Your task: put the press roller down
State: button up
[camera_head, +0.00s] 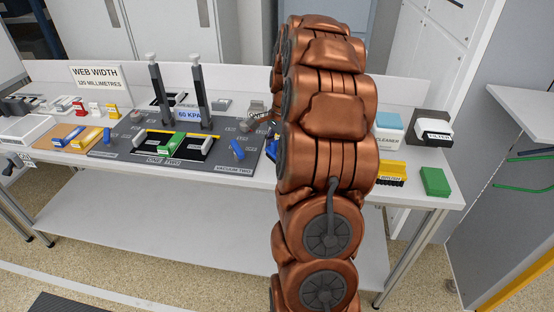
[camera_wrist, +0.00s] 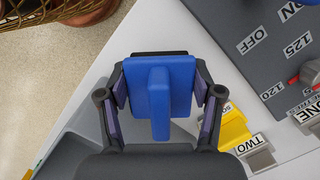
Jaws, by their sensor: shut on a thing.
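My gripper (camera_wrist: 160,82) is shut on a blue block with a raised rib down its middle, which I take for the press roller (camera_wrist: 160,105). Its two dark fingers, with purple inner pads, press on the block's left and right sides. A black edge shows behind the block at the top. The block is over the pale bench top, beside the grey board (camera_wrist: 232,28). Whether it touches the bench I cannot tell. In the head view my copper arm hides the gripper and the block.
A yellow block (camera_wrist: 232,125) and a grey block marked TWO (camera_wrist: 258,152) are close right of the gripper. In the head view the dark board (camera_head: 110,150) holds two posts. Cleaner box (camera_head: 388,132), yellow brush (camera_head: 391,172) and green block (camera_head: 434,181) stand right of my arm.

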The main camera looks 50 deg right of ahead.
jog(key=shift+f+p, duration=0.35)
jog(key=shift+f, duration=1.2)
jog(key=shift+f, duration=0.15)
jog(key=o, duration=1.2)
jog(key=r, duration=0.4)
jog(key=d+r+b, duration=0.1)
jog(key=r, duration=0.7)
jog(key=shift+s+d+b, duration=0.15)
jog(key=shift+d+b, duration=0.2)
